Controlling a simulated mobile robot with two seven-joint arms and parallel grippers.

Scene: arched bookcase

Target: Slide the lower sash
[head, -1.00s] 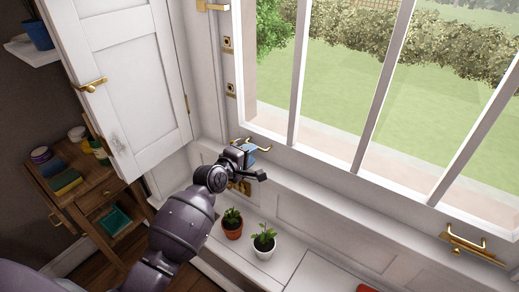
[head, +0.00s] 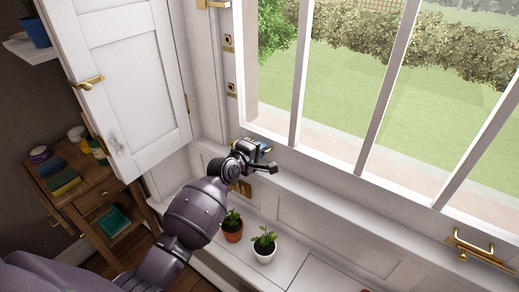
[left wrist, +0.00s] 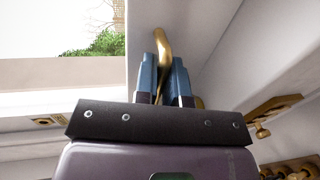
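The lower sash is white-framed with tall glass panes, and its bottom rail (head: 345,180) runs across the head view. A brass lift handle (head: 480,247) is on the rail at the right. A second brass lift handle is at the rail's left end, mostly hidden by my left gripper (head: 268,158) in the head view. In the left wrist view this left handle (left wrist: 163,45) rises between the blue finger pads of my left gripper (left wrist: 164,78), which look closed around it. My right gripper is not in view.
A white shutter (head: 130,75) with a brass knob stands open at the left. Below the window, a terracotta pot (head: 232,233) and a white pot (head: 264,252) with plants sit on the ledge near my left arm. A wooden shelf unit (head: 95,190) holds several small items.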

